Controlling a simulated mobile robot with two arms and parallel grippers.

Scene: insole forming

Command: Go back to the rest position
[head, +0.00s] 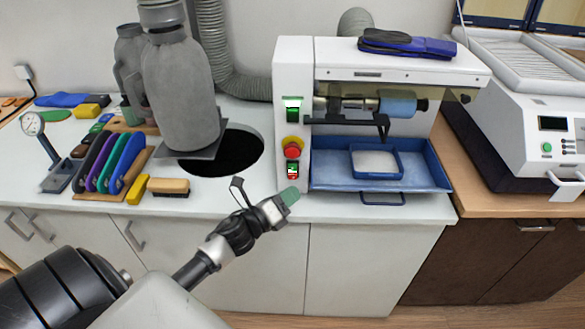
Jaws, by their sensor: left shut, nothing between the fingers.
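My left gripper (288,196) is in the head view, just in front of the white counter's front edge and below the bench machine (296,110). Its fingers are shut with nothing held, and a green fingertip points up and to the right. The fingertip is apart from the machine and its blue tray. My left arm comes in from the lower left. My right gripper is not in view.
A blue tray (330,184) with a smaller tray (378,175) sits in the machine. Left are a round dark opening (238,152), a grey dust collector (180,90), colored tools (110,160) and a brush (169,187). Another white machine (515,120) stands right. Space before the cabinets is free.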

